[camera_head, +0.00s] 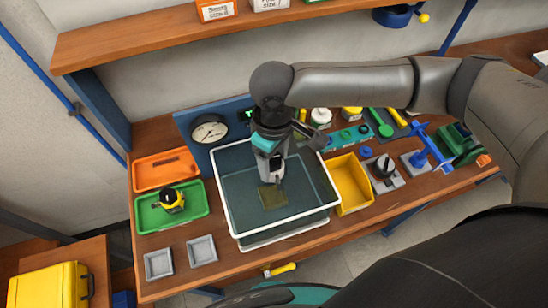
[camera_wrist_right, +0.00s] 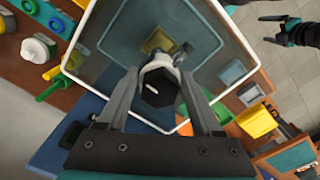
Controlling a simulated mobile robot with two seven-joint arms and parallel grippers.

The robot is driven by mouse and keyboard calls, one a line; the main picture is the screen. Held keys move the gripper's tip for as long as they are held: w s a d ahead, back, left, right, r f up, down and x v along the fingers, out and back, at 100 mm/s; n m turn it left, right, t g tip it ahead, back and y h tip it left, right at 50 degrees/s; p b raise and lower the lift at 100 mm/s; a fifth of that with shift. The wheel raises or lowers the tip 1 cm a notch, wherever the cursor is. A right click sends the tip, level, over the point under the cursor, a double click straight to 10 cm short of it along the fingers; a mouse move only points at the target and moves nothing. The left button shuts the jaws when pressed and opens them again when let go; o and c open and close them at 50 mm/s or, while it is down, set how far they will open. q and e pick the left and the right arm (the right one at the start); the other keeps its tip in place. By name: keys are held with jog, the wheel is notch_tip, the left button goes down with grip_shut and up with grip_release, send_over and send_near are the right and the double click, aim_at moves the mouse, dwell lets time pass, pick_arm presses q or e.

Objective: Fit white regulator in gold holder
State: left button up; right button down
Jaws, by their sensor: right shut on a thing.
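My right gripper (camera_head: 277,178) is shut on the white regulator (camera_head: 279,172), above the white-rimmed bin (camera_head: 233,232). In the right wrist view, the regulator (camera_wrist_right: 157,82) sits between the two fingers, its dark six-sided end facing the camera. The gold holder (camera_head: 272,197) is a small square block on the bin floor, just below and apart from the regulator in the head view. The holder also shows in the right wrist view (camera_wrist_right: 157,41), partly covered by the regulator. My left gripper (camera_wrist_right: 266,28) appears at the upper right of the wrist view, empty with its fingers apart.
A blue panel with a gauge (camera_head: 209,132) stands behind the bin. A yellow bin (camera_head: 351,186) is close on the right. An orange tray (camera_head: 165,170) and a green tray (camera_head: 152,217) with a yellow-black part lie left. Two grey square trays (camera_head: 201,250) lie in front.

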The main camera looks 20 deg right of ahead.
jog(key=shift+f+p, duration=0.65)
jog(key=shift+f, duration=1.15)
dwell(1.5)
jog(key=shift+f, duration=2.45)
dwell(2.2)
